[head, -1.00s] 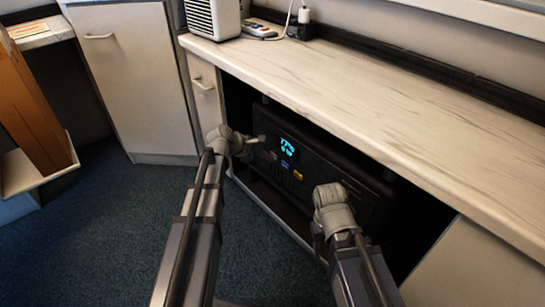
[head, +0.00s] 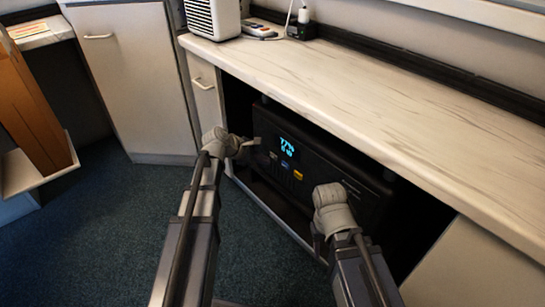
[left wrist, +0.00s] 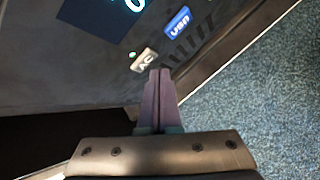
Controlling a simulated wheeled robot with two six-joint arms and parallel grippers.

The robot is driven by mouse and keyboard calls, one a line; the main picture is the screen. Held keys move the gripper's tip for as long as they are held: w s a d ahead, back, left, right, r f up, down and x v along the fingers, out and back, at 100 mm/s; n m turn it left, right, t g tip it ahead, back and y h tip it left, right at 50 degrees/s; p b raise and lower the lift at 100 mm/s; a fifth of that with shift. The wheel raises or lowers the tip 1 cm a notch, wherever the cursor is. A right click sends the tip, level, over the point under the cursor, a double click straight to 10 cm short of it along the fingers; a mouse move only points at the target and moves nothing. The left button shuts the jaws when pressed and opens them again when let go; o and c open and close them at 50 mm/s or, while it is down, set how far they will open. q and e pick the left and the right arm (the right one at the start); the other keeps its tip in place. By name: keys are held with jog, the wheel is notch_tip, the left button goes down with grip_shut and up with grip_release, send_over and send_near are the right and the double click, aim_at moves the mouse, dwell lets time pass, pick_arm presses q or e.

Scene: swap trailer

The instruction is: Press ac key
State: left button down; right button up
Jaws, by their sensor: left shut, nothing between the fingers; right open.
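The black power station (head: 340,180) stands in the open cabinet bay, with a lit display (head: 287,148) reading 77%. Its light AC key (left wrist: 144,60) shows in the left wrist view, with a small green light at its upper left corner. My left gripper (head: 257,141) is shut and empty in front of the panel. In the left wrist view its fingertips (left wrist: 159,72) are just below and right of the AC key; I cannot tell whether they touch the panel. My right gripper (head: 318,246) is low, in front of the station's right part; its fingers are barely visible.
A blue USB key (left wrist: 178,22) is up and right of the AC key, and a yellow key (head: 298,175) is further right. The marble counter (head: 400,105) overhangs the bay. Blue carpet (head: 110,235) is clear at the left.

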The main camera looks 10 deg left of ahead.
pick_arm(q)
jog(key=s+a, duration=0.1)
jog(key=s, duration=0.1)
jog(key=s+a, duration=0.2)
dwell(0.5)
dwell(0.7)
